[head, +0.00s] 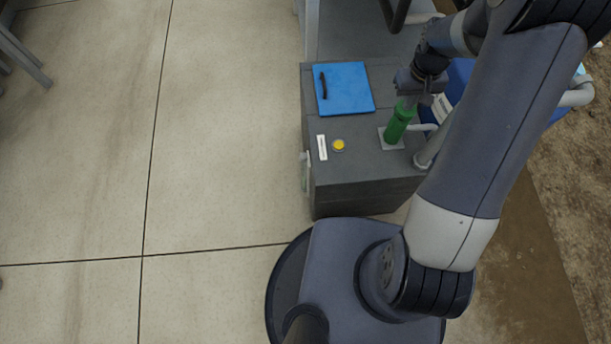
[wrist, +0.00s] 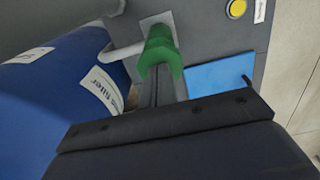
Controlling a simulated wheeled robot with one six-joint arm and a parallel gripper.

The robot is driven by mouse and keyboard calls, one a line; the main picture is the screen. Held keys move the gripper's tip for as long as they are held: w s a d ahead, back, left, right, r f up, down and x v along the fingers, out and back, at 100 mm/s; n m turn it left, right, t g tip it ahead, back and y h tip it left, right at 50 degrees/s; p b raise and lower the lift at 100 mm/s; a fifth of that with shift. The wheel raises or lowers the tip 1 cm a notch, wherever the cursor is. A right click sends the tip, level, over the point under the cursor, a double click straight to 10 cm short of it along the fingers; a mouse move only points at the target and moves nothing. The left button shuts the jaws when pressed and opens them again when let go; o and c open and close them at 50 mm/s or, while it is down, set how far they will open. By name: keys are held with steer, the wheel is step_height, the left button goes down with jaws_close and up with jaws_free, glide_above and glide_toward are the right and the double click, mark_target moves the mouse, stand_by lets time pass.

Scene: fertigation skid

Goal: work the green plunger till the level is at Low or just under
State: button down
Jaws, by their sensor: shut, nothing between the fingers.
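The green plunger (head: 397,127) stands upright, slightly tilted in the picture, on a light square plate on top of the grey cabinet (head: 360,165). My gripper (head: 410,101) is right above its top end; in the wrist view the finger tips (wrist: 158,78) meet the notched green top (wrist: 160,55). The fingers are closed together with nothing between them. Whether they press on the plunger I cannot tell. A pale upright strip (head: 305,172) on the cabinet's left side may be the level gauge; its level and marks are too small to read.
A blue lid (head: 344,88) with a dark handle, a yellow button (head: 338,145) and a white label (head: 322,147) are on the cabinet top. A grey pipe and a blue labelled tank (wrist: 60,75) stand close beside the plunger.

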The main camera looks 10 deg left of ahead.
step_height(320, 180, up, 6)
steer(key=p, duration=0.4)
steer(key=shift+f, duration=0.1)
steer(key=shift+f, duration=0.1)
steer(key=shift+f+b, duration=2.7)
steer(key=shift+f, duration=0.9)
steer(key=shift+r, duration=0.1)
step_height(320, 180, up, 7)
steer(key=p, duration=0.5)
steer(key=shift+f+b, duration=2.5)
steer(key=shift+f, duration=1.3)
steer(key=shift+r+p, duration=2.85)
steer(key=shift+r, duration=0.95)
